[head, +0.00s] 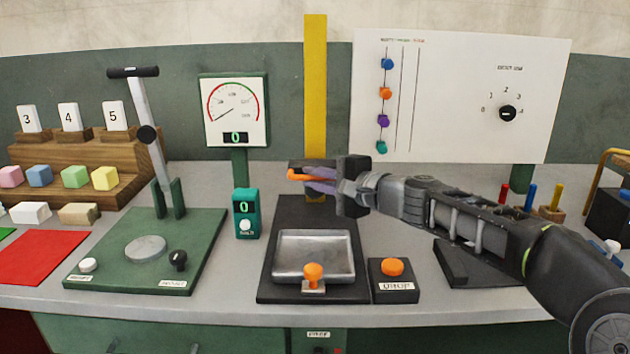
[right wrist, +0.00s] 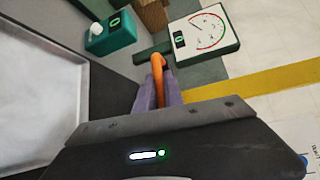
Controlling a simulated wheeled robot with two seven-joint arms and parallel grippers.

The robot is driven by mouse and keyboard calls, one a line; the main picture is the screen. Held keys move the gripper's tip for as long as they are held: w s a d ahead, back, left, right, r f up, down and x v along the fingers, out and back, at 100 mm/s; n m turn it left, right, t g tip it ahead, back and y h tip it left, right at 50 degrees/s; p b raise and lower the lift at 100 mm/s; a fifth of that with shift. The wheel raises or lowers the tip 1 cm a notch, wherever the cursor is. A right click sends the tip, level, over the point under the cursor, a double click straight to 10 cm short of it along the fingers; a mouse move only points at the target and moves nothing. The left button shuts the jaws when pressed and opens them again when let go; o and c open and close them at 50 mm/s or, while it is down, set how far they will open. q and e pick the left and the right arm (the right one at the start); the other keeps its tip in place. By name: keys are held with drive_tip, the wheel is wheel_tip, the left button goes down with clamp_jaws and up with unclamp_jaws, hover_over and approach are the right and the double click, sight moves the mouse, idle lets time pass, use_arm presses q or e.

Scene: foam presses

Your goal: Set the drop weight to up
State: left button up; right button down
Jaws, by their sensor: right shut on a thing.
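The yellow upright (head: 315,90) of the drop press stands behind a dark base with a metal tray (head: 313,243). My right gripper (head: 304,178) is in front of the upright's lower part, above the tray. Its purplish fingers are shut on an orange handle (head: 298,177). In the right wrist view the handle (right wrist: 158,78) shows between the two fingers (right wrist: 158,95). The drop weight itself is mostly hidden behind the gripper, so I cannot tell its exact height. My left gripper is not in view.
An orange DROP button (head: 392,267) and an orange knob (head: 314,272) sit near the tray. A teal counter (head: 246,214) and a gauge (head: 235,112) stand to the left. A green lever press (head: 146,252) is farther left. A white panel (head: 460,90) stands behind.

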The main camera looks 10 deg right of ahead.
wheel_tip(320, 180, up, 23)
drive_tip(key=p, duration=1.6)
drive_tip(key=shift+d+f, duration=0.15)
drive_tip(key=shift+d, duration=0.05)
drive_tip(key=c, duration=1.6)
unclamp_jaws()
drive_tip(key=shift+o, duration=0.7)
drive_tip(key=shift+w+a+f, duration=0.1)
drive_tip(key=shift+f, duration=0.1)
